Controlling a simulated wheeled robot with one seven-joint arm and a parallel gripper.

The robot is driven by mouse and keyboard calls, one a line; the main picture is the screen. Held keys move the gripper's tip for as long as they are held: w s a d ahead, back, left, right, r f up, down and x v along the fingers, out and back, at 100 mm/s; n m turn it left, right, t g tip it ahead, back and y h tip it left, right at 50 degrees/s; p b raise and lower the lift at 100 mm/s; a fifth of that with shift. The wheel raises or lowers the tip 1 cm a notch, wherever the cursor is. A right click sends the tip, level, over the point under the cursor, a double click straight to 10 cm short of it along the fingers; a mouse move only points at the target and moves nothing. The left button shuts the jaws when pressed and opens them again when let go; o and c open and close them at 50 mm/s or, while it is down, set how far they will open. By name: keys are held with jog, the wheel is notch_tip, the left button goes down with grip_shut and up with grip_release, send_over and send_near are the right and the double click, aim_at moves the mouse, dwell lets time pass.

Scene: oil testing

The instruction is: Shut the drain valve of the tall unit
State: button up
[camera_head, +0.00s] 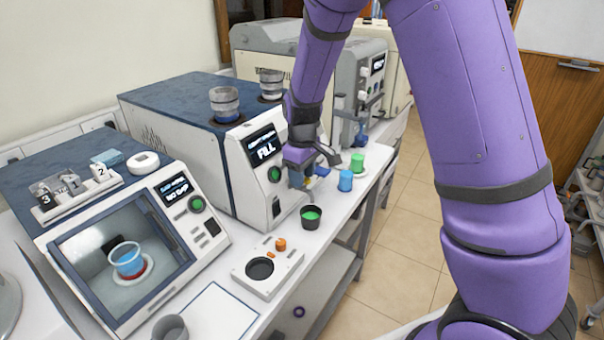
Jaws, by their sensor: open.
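The tall unit (190,135) is a white box with a dark blue top, a display reading FILL and a green button. My gripper (306,183) is at the front right of this unit, low and close to its front face. It is open, pointing down, and partly hidden behind my wrist.
A black cup (311,217) with green inside stands in front of the unit. A blue cup (346,180) and a green cup (357,162) stand right of my gripper. A control box (267,268) and a windowed tester (118,250) are nearer. The bench front edge lies close by.

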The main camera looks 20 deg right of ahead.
grip_shut()
jog(key=shift+m, duration=0.4)
jog(key=m, duration=1.3)
jog(key=shift+m, duration=2)
